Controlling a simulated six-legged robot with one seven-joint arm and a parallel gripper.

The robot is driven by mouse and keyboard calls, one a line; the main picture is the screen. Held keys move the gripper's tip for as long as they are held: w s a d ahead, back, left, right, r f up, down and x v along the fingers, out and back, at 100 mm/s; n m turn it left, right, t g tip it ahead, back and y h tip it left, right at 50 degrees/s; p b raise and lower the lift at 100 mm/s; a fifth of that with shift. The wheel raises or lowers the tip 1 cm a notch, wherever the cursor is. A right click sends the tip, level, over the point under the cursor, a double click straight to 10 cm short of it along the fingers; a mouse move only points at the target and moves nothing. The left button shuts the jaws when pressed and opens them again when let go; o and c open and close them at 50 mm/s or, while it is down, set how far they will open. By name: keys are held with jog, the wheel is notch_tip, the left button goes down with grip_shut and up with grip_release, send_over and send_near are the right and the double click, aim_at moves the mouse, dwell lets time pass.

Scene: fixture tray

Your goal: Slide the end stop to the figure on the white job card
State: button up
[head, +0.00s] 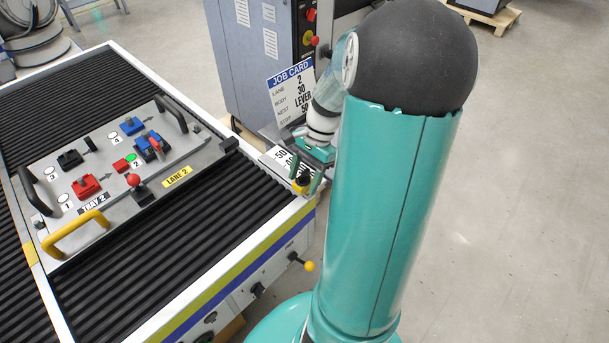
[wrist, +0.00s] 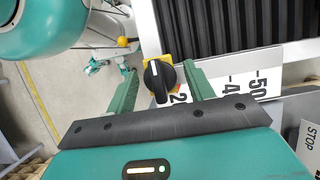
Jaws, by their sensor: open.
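The end stop (head: 302,183) is a yellow block with a black knob on the white number scale (head: 281,157) at the table's right edge. In the wrist view its black knob (wrist: 160,80) stands between my open fingers, with no clear contact. That view shows 50, part of a 4 and a 2 on the scale (wrist: 240,84); the end stop is beside the 2, well apart from the 50. My gripper (head: 311,176) is partly hidden by my arm.
A grey tray (head: 118,207) with red, blue and black fixtures and a red-knobbed lever (head: 134,181) lies on the black ribbed conveyor (head: 200,235). A yellow-tipped lever (head: 309,266) sticks out from the table's side. A grey machine cabinet (head: 245,60) stands behind. Floor at right is clear.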

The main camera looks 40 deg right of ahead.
jog(key=shift+c, duration=0.2)
grip_shut()
send_over(273, 165)
dwell(0.4)
jog(key=shift+o, duration=0.2)
grip_release()
jog(key=shift+s, duration=0.1)
jog(key=v, duration=1.3)
jog(key=shift+r, duration=0.4)
